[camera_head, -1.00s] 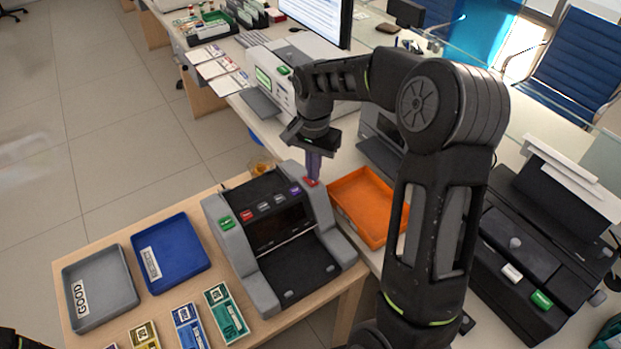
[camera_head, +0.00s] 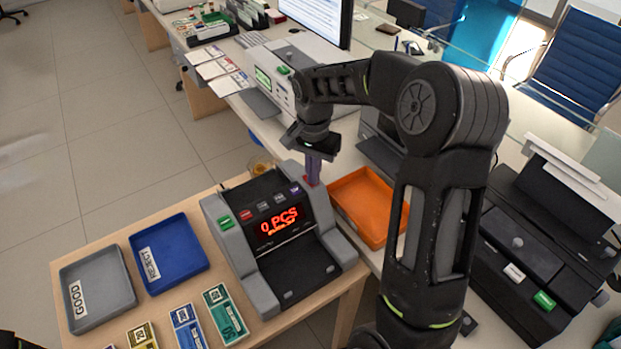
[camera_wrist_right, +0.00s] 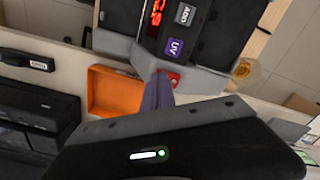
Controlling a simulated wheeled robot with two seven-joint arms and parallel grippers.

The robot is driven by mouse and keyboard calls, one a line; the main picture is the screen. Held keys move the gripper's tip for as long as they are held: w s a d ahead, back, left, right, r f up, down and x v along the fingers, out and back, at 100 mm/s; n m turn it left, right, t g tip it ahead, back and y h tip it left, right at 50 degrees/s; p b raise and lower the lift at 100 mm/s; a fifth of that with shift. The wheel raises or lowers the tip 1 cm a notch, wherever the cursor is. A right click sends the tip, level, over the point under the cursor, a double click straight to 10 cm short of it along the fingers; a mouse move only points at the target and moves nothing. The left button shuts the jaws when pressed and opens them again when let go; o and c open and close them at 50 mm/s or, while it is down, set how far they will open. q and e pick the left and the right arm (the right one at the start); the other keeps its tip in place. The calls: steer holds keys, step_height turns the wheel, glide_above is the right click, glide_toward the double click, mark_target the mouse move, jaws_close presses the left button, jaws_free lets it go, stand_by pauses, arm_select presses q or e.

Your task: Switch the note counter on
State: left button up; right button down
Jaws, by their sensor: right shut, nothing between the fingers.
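The note counter (camera_head: 262,275) is a grey and black machine on the wooden table. Its display (camera_head: 279,219) is lit and reads "0 PCS" in red. A green button sits on its left shoulder, and a red switch (camera_wrist_right: 174,77) is on its right shoulder. My right gripper (camera_head: 312,180) is shut and empty, its purple fingers pointing down with the tips at the red switch. In the right wrist view the fingers (camera_wrist_right: 158,92) partly hide the switch; I cannot tell whether they touch it. At the head view's lower left corner only a dark piece of my left arm shows.
An orange tray (camera_head: 334,191) lies just right of the counter. A grey GOOD tray (camera_head: 130,287) and a blue REJECT tray (camera_head: 205,238) lie to its left, with banknote bundles (camera_head: 226,314) in front. A black machine (camera_head: 530,255) stands at the right.

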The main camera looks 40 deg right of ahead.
step_height(320, 180, up, 5)
steer(key=p, duration=0.3)
steer(key=shift+p, duration=0.3)
steer(key=shift+r+p, duration=0.3)
steer(key=shift+r, duration=0.6)
